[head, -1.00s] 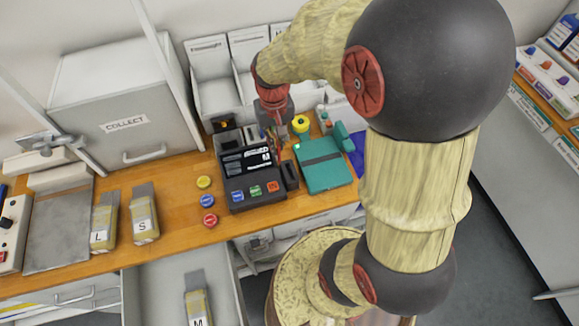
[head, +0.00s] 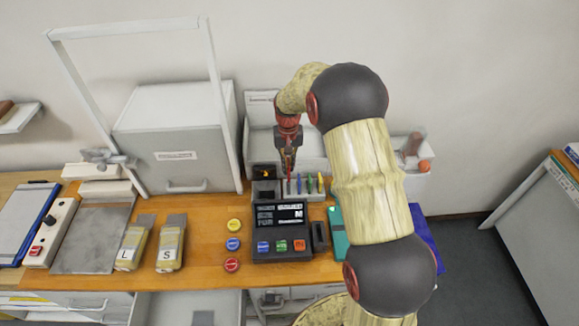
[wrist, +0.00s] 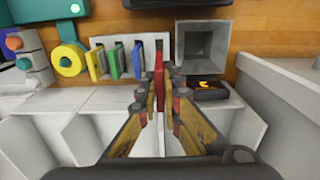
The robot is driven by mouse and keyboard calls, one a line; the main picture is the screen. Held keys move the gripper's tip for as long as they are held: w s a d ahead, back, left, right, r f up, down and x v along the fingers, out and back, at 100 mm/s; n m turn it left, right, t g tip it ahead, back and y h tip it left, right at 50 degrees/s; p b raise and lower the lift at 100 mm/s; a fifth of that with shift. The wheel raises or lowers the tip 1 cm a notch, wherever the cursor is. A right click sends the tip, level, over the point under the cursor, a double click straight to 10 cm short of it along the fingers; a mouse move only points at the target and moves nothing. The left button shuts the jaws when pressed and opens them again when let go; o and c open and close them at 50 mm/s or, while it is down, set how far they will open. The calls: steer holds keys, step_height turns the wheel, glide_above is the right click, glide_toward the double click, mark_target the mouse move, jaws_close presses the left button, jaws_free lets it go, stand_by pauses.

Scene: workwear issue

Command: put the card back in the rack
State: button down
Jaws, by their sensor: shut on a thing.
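My gripper (head: 289,172) is shut on a thin red card, which shows upright between the fingers in the wrist view (wrist: 159,68). The pale card rack (head: 297,195) stands behind the black terminal. In the wrist view the rack (wrist: 127,41) holds yellow, green and blue cards (wrist: 112,62) standing in a row. The red card is at the row's right end in that view, close to the blue card. I cannot tell whether its lower edge is inside a slot. My fingers hide part of the card.
The black terminal (head: 278,217) with coloured buttons stands in front of the rack. A square grey open box (wrist: 203,48) is right of the rack in the wrist view. White bins (head: 262,135) line the wall. A yellow ring (wrist: 70,60) stands left of the rack in the wrist view.

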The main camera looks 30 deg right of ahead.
steer(key=shift+f+b, duration=1.45)
steer(key=shift+f, duration=1.25)
steer(key=shift+f+b, duration=0.85)
steer(key=shift+f, duration=1)
stand_by(0.5)
steer(key=c, duration=1.9)
jaws_free()
steer(key=shift+r+p, duration=2.6)
steer(key=shift+r, duration=1.9)
